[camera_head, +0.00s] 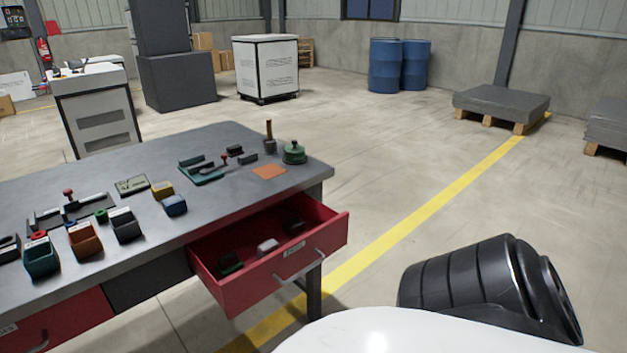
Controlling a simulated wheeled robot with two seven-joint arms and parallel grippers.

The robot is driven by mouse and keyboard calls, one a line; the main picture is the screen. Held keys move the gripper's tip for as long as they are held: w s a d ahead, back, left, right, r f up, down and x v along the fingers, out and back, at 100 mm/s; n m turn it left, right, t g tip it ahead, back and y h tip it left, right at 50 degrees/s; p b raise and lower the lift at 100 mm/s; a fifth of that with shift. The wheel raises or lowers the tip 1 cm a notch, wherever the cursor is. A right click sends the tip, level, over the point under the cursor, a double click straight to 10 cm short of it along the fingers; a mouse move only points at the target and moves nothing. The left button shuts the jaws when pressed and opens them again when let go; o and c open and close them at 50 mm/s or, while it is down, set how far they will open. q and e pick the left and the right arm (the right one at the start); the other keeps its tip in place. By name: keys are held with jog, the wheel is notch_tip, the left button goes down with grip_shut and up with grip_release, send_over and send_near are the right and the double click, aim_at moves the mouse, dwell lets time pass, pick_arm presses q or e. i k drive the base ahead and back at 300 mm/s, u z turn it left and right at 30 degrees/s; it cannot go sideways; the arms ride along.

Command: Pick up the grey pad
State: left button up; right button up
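A small light-grey block (267,247), which looks like the grey pad, lies in the open red drawer (330,235) at the right end of the workbench. A dark green piece (229,262) lies to its left and a black piece (293,227) to its right, both apart from it. Neither of my grippers is in view. Only a black link of my arm shows at the lower right.
The grey bench top (140,225) carries several small coloured bins, a green fixture (200,170), an orange square (268,172) and a green round weight (294,153). The drawer sticks out over the floor. Open floor lies right of the bench.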

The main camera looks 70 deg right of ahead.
aim_at(265, 248)
jog(key=u, duration=0.05)
jog(key=k, duration=0.1)
jog(key=z, duration=1.4)
